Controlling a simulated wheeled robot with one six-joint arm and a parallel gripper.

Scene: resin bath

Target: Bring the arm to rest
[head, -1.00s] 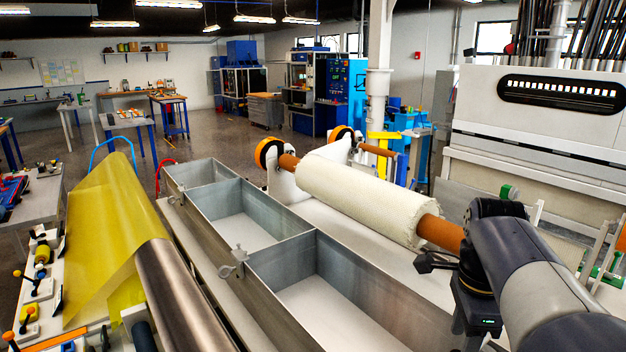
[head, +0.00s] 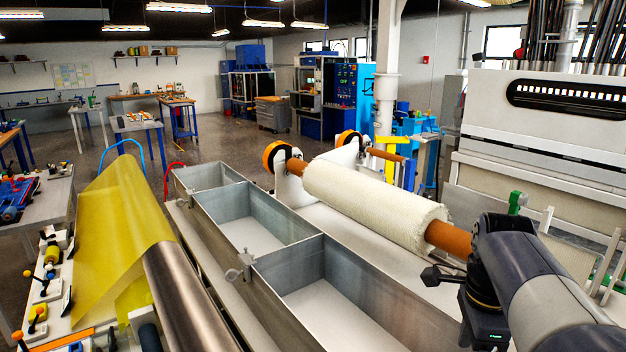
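My arm comes in from the lower right of the head view. Its dark wrist is bent near the bare orange-brown end of the roller core (head: 449,238). My gripper (head: 484,318) hangs below the wrist; its black body with a small green light shows. A small black part sticks out to the left of the wrist, over the pale bench top. The cream fabric roll (head: 372,194) lies just left of the wrist, apparently apart from it.
A long metal trough (head: 345,275) with open compartments runs left of the roll. A yellow sheet (head: 112,240) drapes beside a steel roller (head: 185,295) at left. A large pale machine (head: 545,130) stands behind my arm. Open floor (head: 240,145) lies beyond the trough.

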